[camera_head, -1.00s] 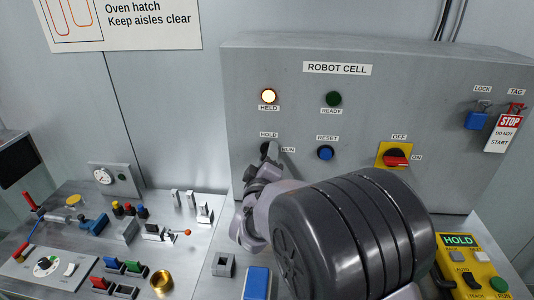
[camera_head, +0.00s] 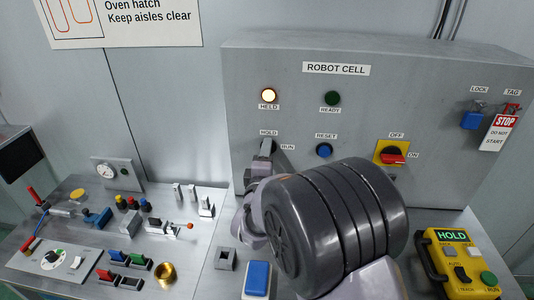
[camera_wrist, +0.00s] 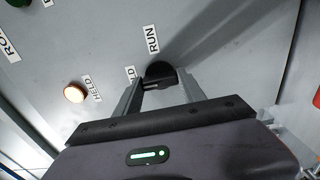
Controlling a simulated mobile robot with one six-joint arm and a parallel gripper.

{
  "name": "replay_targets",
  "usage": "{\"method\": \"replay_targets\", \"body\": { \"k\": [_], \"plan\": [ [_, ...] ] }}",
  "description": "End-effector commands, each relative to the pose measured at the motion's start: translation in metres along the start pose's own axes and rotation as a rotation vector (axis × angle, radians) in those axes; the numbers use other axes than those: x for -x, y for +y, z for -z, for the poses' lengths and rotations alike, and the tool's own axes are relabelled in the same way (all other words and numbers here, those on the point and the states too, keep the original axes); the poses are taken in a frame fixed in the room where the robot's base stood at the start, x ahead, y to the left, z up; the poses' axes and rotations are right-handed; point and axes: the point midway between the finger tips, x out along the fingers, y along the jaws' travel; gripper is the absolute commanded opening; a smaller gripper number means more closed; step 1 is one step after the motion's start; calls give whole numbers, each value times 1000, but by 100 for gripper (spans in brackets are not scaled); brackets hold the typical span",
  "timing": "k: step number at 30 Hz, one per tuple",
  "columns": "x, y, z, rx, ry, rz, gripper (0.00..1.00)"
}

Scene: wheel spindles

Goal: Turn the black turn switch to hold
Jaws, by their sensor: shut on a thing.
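The black turn switch (camera_wrist: 160,74) is on the grey ROBOT CELL panel. In the wrist view it sits between the two grey fingers of my gripper (camera_wrist: 161,84), which is shut on it. The RUN label (camera_wrist: 152,38) is beside it, and the HOLD label is partly hidden by a finger. In the head view my gripper (camera_head: 266,149) covers most of the switch, below the HOLD label (camera_head: 268,133) and left of the RUN label (camera_head: 288,147). I cannot tell which label the handle points to. The HELD lamp (camera_head: 268,96) is lit; the READY lamp (camera_head: 332,98) is dark.
A blue RESET button (camera_head: 324,150) and a red-and-yellow OFF/ON switch (camera_head: 393,155) are to the right on the panel. A blue lock (camera_head: 471,120) and a STOP tag (camera_head: 508,122) hang farther right. A yellow pendant (camera_head: 455,260) and various bench fittings stand below.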

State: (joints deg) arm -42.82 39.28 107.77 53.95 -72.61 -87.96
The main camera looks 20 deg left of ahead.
Motion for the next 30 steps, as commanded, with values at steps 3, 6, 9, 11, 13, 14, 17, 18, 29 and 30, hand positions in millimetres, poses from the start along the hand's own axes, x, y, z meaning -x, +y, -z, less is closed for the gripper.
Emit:
{"method": "replay_targets", "body": {
  "k": [3,6,9,11,13,14,17,18,29,30],
  "plan": [
    [0,0,0,7,0,1,7],
    [0,0,0,8,0,1,7],
    [0,0,0,8,0,1,7],
    [0,0,0,8,0,1,7],
    [0,0,0,8,0,1,51],
    [0,0,0,7,0,1,57],
    [0,0,0,7,0,0,69],
    [0,0,0,7,0,0,69],
    [16,1,1,6,1,1,69],
    [25,1,1,7,3,1,69]
  ]
}}
